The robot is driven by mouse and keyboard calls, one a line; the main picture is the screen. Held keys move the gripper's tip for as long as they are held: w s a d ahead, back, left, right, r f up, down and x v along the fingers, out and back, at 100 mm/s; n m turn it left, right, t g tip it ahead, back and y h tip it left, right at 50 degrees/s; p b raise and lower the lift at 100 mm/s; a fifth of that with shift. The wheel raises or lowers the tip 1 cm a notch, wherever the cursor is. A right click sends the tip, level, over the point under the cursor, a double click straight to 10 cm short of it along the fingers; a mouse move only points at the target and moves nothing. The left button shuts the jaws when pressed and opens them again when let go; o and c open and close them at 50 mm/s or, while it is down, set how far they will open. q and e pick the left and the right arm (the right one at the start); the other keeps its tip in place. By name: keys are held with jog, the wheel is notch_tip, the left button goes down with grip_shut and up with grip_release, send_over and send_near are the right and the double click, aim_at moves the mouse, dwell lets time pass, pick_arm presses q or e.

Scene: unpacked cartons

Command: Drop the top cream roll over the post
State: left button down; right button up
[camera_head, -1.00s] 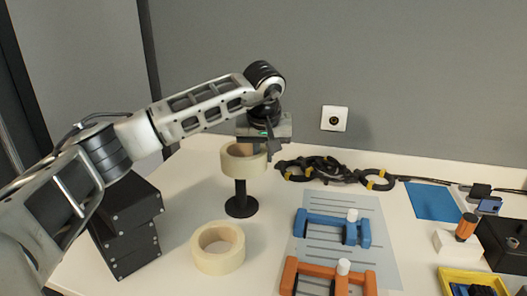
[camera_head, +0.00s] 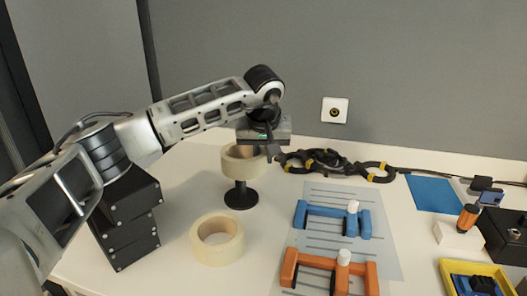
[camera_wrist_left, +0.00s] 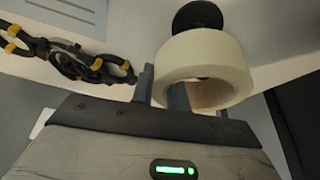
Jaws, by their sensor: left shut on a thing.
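My left gripper (camera_head: 268,152) is shut on the wall of a cream roll (camera_head: 242,163), one finger inside its hole. The roll hangs nearly level over the black post (camera_head: 241,197), whose round base stands on the table. The roll hides the post's upper part in the head view. In the left wrist view the roll (camera_wrist_left: 205,53) shows beside my left gripper's fingers (camera_wrist_left: 163,90), with dark showing inside its hole and the post's base (camera_wrist_left: 197,16) beyond. A second cream roll (camera_head: 232,246) lies flat on the table in front. My right gripper is out of view.
Stacked black boxes (camera_head: 130,220) stand left, under my left arm. A grey mat (camera_head: 378,225) with blue (camera_head: 320,211) and orange clamp-like parts (camera_head: 312,262) lies right. Black cables (camera_head: 330,160) run along the back. A yellow bin (camera_head: 505,270) is front right.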

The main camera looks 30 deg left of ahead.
pick_arm(q)
jog(key=shift+f+b, duration=0.3)
jog(key=shift+f, duration=0.45)
jog(key=c, duration=0.9)
grip_release()
